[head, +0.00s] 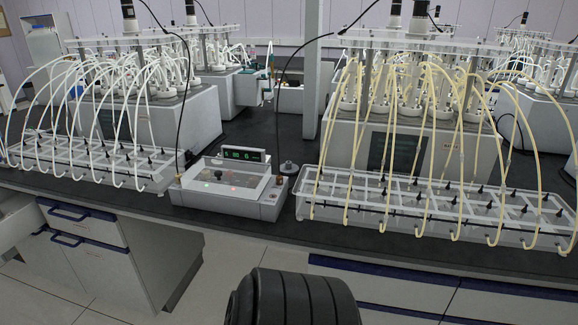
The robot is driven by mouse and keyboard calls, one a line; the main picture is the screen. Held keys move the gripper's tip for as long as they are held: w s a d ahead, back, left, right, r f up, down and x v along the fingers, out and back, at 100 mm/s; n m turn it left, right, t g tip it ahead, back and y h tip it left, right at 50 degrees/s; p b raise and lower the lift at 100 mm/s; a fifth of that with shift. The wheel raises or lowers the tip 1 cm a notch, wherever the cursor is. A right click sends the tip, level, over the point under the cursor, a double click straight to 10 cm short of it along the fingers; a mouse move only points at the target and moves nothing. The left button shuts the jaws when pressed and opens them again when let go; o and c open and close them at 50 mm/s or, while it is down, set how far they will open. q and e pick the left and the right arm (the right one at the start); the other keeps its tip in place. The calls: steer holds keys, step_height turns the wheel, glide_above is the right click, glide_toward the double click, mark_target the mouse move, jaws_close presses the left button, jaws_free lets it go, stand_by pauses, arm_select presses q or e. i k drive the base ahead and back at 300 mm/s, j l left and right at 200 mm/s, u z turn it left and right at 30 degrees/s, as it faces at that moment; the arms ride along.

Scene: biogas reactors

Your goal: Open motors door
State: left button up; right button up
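A white control box (228,190) stands on the dark bench at the middle, between two trays of tubes. It has a small black display with green digits (241,155) at its back. A clear, light-framed cover (222,174) lies over its front panel and looks closed. This cover may be the motors door, but no label is readable. Small red and green lights show at the panel. Neither of my grippers is in the head view, so I cannot tell their state.
A left tray (150,182) with white tubes and a right tray (310,214) with yellowish tubes flank the box. Reactor units (440,152) stand behind. A drawer cabinet (95,245) is below.

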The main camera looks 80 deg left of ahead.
mark_target(107, 272)
steer(key=u, duration=4.25)
steer(key=i+j+z, duration=0.1)
steer(key=i, duration=0.25)
steer(key=i+j+z, duration=0.1)
steer(key=i, duration=0.25)
